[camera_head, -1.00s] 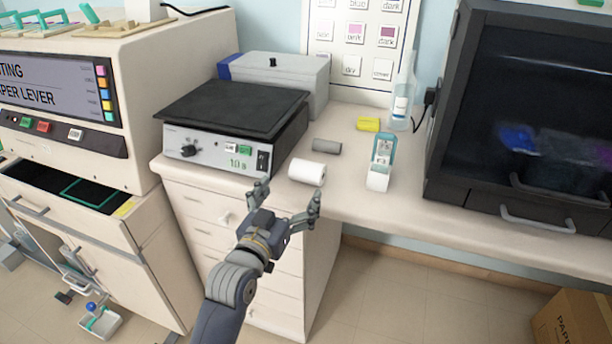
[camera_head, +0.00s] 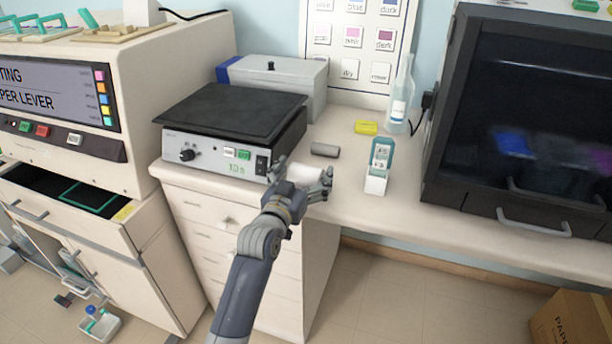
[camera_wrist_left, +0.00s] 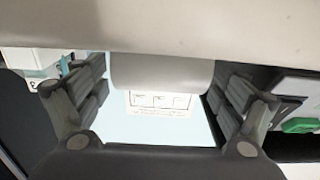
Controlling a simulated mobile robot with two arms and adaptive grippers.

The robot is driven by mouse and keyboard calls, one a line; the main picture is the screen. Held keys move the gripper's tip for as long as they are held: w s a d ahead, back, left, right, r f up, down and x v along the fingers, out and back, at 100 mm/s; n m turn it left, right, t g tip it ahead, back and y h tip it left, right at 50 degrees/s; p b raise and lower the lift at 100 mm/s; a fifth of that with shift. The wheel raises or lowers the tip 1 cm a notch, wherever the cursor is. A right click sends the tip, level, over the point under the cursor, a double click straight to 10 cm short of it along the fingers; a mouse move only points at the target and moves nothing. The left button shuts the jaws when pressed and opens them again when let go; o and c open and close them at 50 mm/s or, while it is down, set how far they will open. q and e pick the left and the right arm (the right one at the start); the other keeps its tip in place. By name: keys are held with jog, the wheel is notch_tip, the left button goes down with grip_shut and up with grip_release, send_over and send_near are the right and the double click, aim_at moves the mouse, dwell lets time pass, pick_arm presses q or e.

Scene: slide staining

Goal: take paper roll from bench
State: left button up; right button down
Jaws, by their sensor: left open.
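The white paper roll (camera_head: 306,176) lies on its side near the front edge of the bench (camera_head: 408,205). My left gripper (camera_head: 303,178) is open at the roll, with its fingers spread to either side and hiding part of it. In the left wrist view the roll (camera_wrist_left: 162,72) shows between the two open fingers of the gripper (camera_wrist_left: 160,98). I cannot tell whether a finger touches it. My right gripper is not in view.
A grey cylinder (camera_head: 325,149) lies just behind the roll. A hot plate device (camera_head: 215,153) stands to the left. A small teal-and-white device (camera_head: 379,165), a yellow block (camera_head: 367,127) and a bottle (camera_head: 398,106) stand to the right. A dark cabinet (camera_head: 530,130) is at far right.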

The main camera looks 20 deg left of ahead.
pick_arm(q)
jog(key=c, duration=1.2)
